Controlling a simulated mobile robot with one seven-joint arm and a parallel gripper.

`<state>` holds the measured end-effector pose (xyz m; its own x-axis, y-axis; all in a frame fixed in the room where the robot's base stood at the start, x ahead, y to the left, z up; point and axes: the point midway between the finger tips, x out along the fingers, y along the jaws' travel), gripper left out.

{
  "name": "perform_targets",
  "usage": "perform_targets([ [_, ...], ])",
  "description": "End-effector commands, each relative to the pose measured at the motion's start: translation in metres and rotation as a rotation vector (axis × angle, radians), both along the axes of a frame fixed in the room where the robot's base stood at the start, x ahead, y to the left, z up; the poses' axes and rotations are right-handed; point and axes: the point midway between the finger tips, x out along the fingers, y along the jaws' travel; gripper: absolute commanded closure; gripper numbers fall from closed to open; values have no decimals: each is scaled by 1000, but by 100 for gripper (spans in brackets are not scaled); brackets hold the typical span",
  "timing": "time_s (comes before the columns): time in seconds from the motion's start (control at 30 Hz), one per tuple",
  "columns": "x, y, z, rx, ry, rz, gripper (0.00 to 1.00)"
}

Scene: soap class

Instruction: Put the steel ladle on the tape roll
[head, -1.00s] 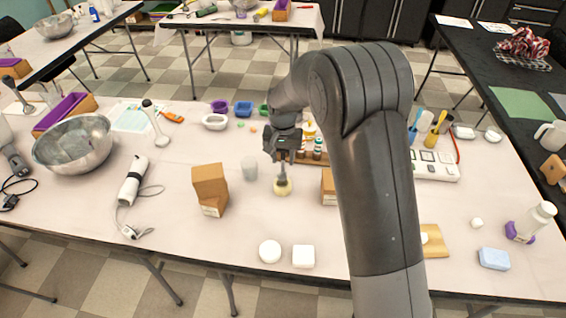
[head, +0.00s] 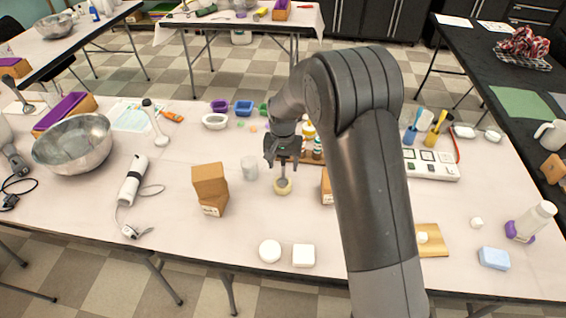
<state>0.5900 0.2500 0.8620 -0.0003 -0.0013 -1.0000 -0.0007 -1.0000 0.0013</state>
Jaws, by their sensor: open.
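The tape roll (head: 283,191), a cream ring, lies flat on the table below my gripper. What looks like the steel ladle (head: 283,182) stands roughly upright on the roll, its grey lower end at or in the ring's opening. I cannot tell exactly how deep it sits. Its thin upper part rises toward my gripper (head: 283,160), which points down with its fingers apart on either side. The ladle's top is hidden by the gripper.
A clear cup (head: 249,168) and stacked brown boxes (head: 210,186) stand to the left. Another brown box (head: 327,187) is close on the right, partly behind my arm. Bottles (head: 317,149) stand behind.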

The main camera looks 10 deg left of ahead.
Motion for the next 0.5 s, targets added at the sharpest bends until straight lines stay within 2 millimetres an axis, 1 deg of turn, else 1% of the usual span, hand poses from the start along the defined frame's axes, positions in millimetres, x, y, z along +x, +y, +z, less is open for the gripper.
perform_targets([
  [0.07, 0, 0, 2, 0, -1, 0, 40],
  [0.17, 1, 0, 10, 1, -2, 0, 40],
  [0.27, 1, 0, 26, 2, -4, 0, 40],
  [0.5, 1, 0, 78, 2, -3, 0, 40],
])
